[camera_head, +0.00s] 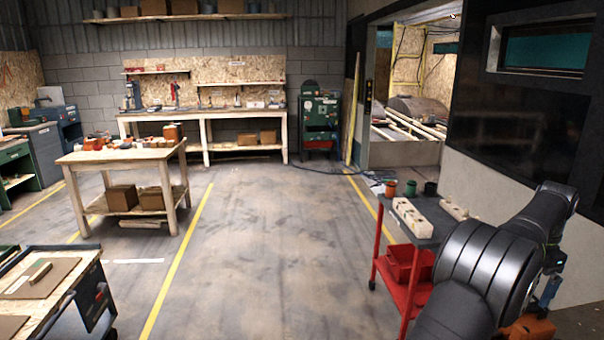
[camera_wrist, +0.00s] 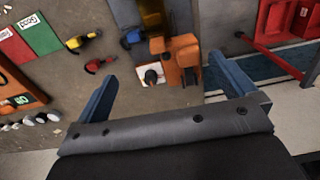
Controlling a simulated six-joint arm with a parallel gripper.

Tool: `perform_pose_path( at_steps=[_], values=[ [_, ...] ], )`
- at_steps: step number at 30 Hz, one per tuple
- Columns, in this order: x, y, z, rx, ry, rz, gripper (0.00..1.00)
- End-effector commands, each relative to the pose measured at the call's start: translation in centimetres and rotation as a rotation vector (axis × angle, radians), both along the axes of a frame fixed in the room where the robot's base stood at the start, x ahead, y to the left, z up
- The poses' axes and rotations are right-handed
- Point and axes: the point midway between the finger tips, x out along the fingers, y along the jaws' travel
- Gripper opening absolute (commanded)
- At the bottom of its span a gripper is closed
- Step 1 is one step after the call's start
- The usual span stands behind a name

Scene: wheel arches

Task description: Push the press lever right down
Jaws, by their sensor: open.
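An orange machine (camera_wrist: 184,55), which looks like the press, stands beyond my fingers in the wrist view. A dark round part (camera_wrist: 151,77) sits over a white pad in front of it. I cannot tell clearly which part is the lever or how far down it is. My gripper (camera_wrist: 165,72) has its two blue fingers spread wide with nothing between them. The orange machine lies beyond the gap, with no contact visible. In the head view, an orange part (camera_head: 527,328) shows at the bottom right, mostly hidden by my arm, beside a blue piece of my gripper (camera_head: 548,292).
The wrist view shows a bench top with red and green cards (camera_wrist: 38,35), yellow and red tools (camera_wrist: 84,40) and an orange-edged tray (camera_wrist: 18,92). In the head view, a red trolley (camera_head: 378,245) with pale blocks stands left of my arm. The middle floor is clear.

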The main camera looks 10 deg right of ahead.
Motion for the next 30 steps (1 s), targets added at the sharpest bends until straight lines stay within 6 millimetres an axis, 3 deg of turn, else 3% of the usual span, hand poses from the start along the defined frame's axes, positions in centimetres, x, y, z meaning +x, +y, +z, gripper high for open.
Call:
perform_pose_path(
  at_steps=[2, 15, 30],
  values=[
    [0.0, 0.0, 0.0, 0.000, 0.000, 0.000, 0.86],
    [0.3, -0.2, -0.5, -0.052, -0.018, 0.054, 0.00],
    [2.2, -0.8, -2.4, -0.405, -0.086, 0.431, 0.00]
  ],
)
